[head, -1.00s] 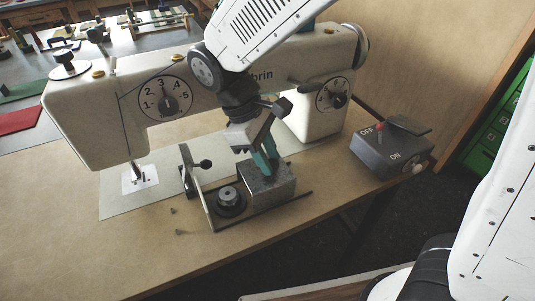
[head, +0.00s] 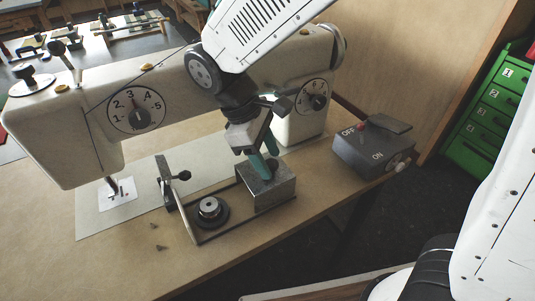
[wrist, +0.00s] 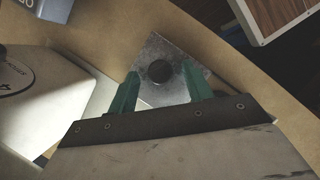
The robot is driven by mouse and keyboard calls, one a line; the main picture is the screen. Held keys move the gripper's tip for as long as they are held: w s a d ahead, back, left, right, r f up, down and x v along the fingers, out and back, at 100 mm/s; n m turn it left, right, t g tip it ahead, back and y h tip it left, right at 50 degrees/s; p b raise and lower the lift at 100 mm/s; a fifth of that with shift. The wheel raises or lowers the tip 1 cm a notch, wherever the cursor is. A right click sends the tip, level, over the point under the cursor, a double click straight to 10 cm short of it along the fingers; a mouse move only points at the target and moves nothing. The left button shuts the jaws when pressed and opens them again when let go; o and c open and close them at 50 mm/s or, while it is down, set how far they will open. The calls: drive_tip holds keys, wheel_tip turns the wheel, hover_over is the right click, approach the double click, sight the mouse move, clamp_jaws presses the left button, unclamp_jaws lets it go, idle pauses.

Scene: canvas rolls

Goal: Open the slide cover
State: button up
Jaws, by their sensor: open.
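The slide cover appears to be a grey metal block (head: 268,188) at the right end of a rail frame (head: 225,231) on the sewing table. A dark round knob or hole (wrist: 160,71) shows on its top face in the wrist view. Left of the block, a black round part (head: 210,211) lies uncovered in the frame. My gripper (head: 263,165) is just above the block, its green fingers apart. In the wrist view, my gripper (wrist: 160,93) has one finger to each side below the dark round feature; I cannot tell whether they touch the block.
A white sewing machine (head: 185,95) stands close behind my gripper. A lever with a black knob (head: 168,182) stands left of the frame. A grey ON/OFF switch box (head: 372,152) is at the right. Two small screws (head: 157,238) lie on the bare table (head: 110,255) at the left.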

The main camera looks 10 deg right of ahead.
drive_tip(key=v, duration=0.7)
drive_tip(key=shift+a+r, duration=0.15)
drive_tip(key=shift+r, duration=0.2)
